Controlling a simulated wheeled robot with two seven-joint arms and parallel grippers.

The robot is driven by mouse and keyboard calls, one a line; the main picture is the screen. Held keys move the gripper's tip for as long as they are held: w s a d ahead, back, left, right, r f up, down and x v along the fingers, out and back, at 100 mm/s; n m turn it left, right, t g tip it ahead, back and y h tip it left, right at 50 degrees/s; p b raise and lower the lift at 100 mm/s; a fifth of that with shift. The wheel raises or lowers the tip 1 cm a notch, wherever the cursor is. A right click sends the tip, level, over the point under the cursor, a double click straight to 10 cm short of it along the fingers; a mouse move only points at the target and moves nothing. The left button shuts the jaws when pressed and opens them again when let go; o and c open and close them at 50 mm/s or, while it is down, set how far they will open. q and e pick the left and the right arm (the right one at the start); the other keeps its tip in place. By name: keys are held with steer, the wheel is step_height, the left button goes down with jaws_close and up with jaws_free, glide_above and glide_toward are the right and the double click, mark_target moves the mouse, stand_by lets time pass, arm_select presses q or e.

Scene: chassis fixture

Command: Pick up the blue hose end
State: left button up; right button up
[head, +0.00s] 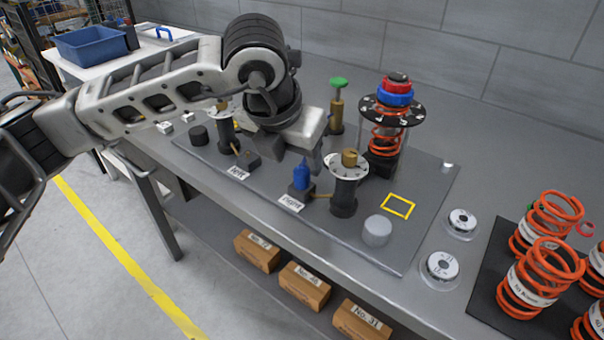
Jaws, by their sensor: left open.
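The blue hose end (301,175) stands upright in a small dark block on the grey fixture plate, behind a white label. My left gripper (296,160) comes in from the left and hangs just above and behind it, jaws open, with one dark finger beside its top. I cannot tell whether the finger touches it. Part of the gripper is hidden behind my wrist. My right gripper is not in view.
A brass-topped post with a pale flange (347,172) stands close right of the hose end. A spring strut (388,125) and a green-topped brass valve (337,105) stand behind. A grey cylinder (377,231) and a yellow square outline (398,206) lie front right. Orange springs (540,278) stand far right.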

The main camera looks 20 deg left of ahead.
mark_target(302, 169)
arm_select(q)
steer(key=x, duration=0.4)
steer(key=shift+d+f, duration=0.15)
steer(key=c, duration=1.1)
